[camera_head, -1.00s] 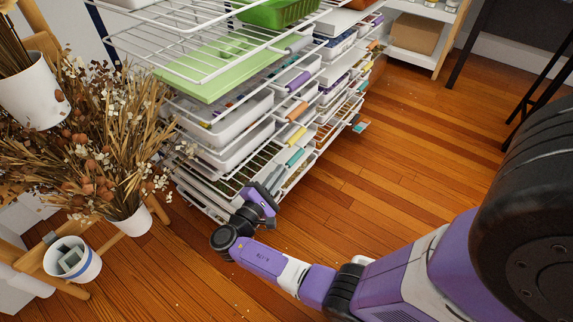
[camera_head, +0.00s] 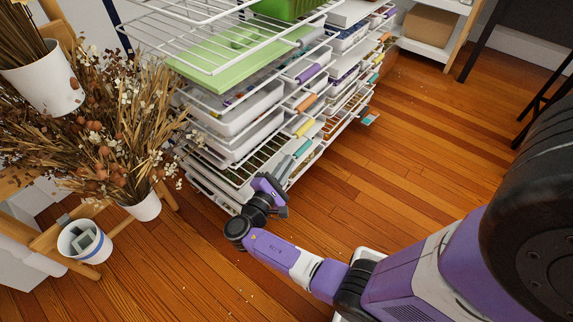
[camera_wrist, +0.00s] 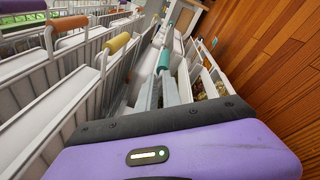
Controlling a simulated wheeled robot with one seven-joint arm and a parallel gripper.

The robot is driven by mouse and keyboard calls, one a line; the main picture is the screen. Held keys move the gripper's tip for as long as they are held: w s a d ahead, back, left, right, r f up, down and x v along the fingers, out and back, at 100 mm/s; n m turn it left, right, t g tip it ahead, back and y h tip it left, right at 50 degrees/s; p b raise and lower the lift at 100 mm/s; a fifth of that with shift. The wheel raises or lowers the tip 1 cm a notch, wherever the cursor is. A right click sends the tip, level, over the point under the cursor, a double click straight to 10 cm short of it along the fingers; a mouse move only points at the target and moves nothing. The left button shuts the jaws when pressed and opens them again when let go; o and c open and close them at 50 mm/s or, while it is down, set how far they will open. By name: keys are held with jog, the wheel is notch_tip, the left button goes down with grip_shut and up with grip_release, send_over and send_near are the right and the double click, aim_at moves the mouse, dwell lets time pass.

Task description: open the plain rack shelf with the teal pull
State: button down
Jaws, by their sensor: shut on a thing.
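The white wire rack (camera_head: 240,172) stands left of centre in the head view, with stacked shelves and coloured pulls along its front. The teal pull (camera_head: 302,148) sits low, below a yellow pull. It also shows in the wrist view (camera_wrist: 163,60), just beyond my fingers. My gripper (camera_head: 285,167) is at the rack's low front, its grey fingers shut on the teal pull. In the wrist view the fingers (camera_wrist: 160,93) lie close together in line with it. They hide part of the pull. I cannot tell how far its shelf stands out.
Dried flowers in a white pot (camera_head: 146,206) and a white bucket (camera_head: 84,242) stand left of the rack. Other shelves with yellow (camera_wrist: 118,42) and orange pulls lie close left of my gripper. Wooden floor (camera_head: 400,150) is open to the right.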

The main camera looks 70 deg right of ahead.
jog(key=s+d+m+g+y, duration=0.1)
jog(key=s+d+m+g, duration=0.1)
jog(key=s+d, duration=0.3)
jog(key=d+g, duration=0.1)
jog(key=d, duration=0.3)
jog(key=shift+s+d+r+m, duration=0.15)
jog(key=shift+s+r+m, duration=0.05)
jog(key=shift+s+m, duration=0.15)
jog(key=c, duration=1.3)
grip_release()
jog(key=shift+w, duration=0.1)
jog(key=w+a+n+t, duration=0.1)
jog(key=w+a, duration=0.1)
jog(key=a, duration=0.4)
jog(key=w+a+t, duration=0.1)
jog(key=w+a, duration=0.2)
jog(key=a, duration=0.3)
jog(key=w+a+n+t+h, duration=0.1)
jog(key=w+a, duration=0.2)
jog(key=a, duration=0.3)
jog(key=shift+w+n, duration=0.25)
jog(key=shift+n, duration=0.1)
jog(key=shift+r, duration=0.1)
jog(key=shift+a, duration=0.1)
jog(key=a+p, duration=0.1)
jog(key=a, duration=0.6)
jog(key=shift+w+a+f, duration=0.2)
jog(key=shift+a+f, duration=0.05)
